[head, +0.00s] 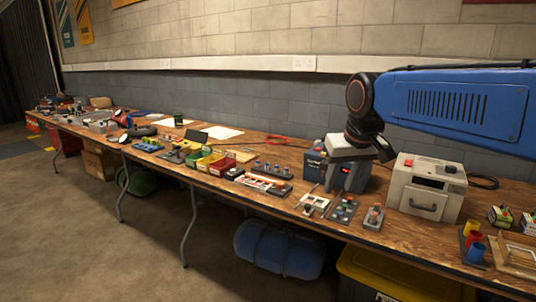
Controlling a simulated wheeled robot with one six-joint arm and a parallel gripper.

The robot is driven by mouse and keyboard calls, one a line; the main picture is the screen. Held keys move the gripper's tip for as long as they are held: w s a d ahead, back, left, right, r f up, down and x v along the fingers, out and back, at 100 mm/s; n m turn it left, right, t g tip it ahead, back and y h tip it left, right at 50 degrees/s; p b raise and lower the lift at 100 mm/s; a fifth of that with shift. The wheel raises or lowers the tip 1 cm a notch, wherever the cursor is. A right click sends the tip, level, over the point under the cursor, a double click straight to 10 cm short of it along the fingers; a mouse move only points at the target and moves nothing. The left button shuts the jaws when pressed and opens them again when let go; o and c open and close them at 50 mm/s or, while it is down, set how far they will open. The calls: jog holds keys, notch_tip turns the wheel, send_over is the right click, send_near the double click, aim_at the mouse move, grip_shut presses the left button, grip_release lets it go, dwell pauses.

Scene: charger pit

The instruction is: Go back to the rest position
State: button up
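My blue arm (455,100) reaches in from the right edge. Its dark wrist hangs down over the long wooden table. My gripper (378,147) is small and dark at the wrist's lower end, just above and behind a grey charger-like unit (352,177) with a small red display. A pale block (347,146) sits at the top of this unit, right beside the gripper. I cannot tell whether the gripper touches or holds it. The fingers are mostly hidden by the wrist and the block.
A beige box with a drawer handle (427,188) stands close to the right of the gripper. Small button panels (343,209), coloured bins (207,162) and papers (222,132) crowd the table. The brick wall is close behind. Open floor (70,235) lies in front at left.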

jog(key=s+d+f, duration=0.3)
jog(key=s+f, duration=0.5)
jog(key=s, duration=0.3)
jog(key=s+d+f+m, duration=0.1)
jog(key=s+d+f, duration=0.3)
jog(key=s+f, duration=0.5)
jog(key=shift+s+d+h, duration=0.2)
jog(key=shift+s+h, duration=0.1)
jog(key=shift+s, duration=0.95)
